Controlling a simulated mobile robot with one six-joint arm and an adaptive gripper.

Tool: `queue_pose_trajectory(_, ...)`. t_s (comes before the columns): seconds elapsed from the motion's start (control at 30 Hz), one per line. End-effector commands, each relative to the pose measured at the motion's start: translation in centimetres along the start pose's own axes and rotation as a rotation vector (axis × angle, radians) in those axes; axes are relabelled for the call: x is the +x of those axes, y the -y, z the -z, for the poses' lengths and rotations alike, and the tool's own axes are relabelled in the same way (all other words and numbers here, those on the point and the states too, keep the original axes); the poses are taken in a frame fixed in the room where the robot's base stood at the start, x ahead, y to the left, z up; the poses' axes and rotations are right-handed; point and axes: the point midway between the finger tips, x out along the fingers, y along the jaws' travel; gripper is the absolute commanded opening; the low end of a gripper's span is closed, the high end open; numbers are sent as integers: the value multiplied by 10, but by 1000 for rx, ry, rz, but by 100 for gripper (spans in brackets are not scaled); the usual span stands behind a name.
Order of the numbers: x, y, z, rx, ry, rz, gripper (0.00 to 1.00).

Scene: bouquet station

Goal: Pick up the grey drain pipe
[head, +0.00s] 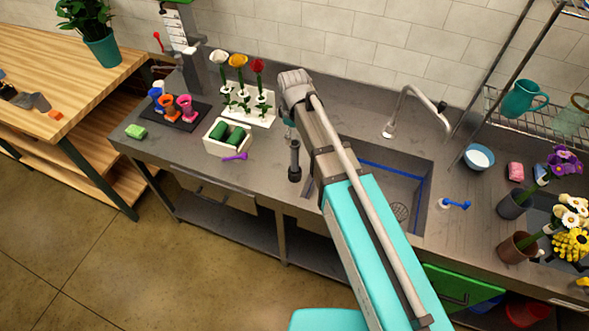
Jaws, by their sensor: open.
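A dark grey, pipe-like piece with thicker ends (294,160) shows on the counter just left of the sink, close to the front edge; it looks like the drain pipe. My arm reaches from the lower right across the sink, and its wrist bend is above the back of the counter, beyond this piece. My forearm passes close to the right of the piece in the picture. My gripper's fingers are hidden behind the arm, so I cannot see how far they are from the pipe.
The sink (418,170) has a faucet (402,110) behind it. Left of the pipe are a purple scoop (236,157), a cream box (214,147) with green rolls, and a white flower stand (262,118). Pots of flowers (515,247) stand at right. Some counter front at left is clear.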

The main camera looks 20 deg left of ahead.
Motion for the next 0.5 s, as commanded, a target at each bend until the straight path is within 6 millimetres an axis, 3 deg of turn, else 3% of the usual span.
queue_pose_trajectory(0.13, 10, 0, 0, 0, 0, 0, 81)
queue_pose_trajectory(0.5, 11, 0, 0, 1, 0, 0, 81)
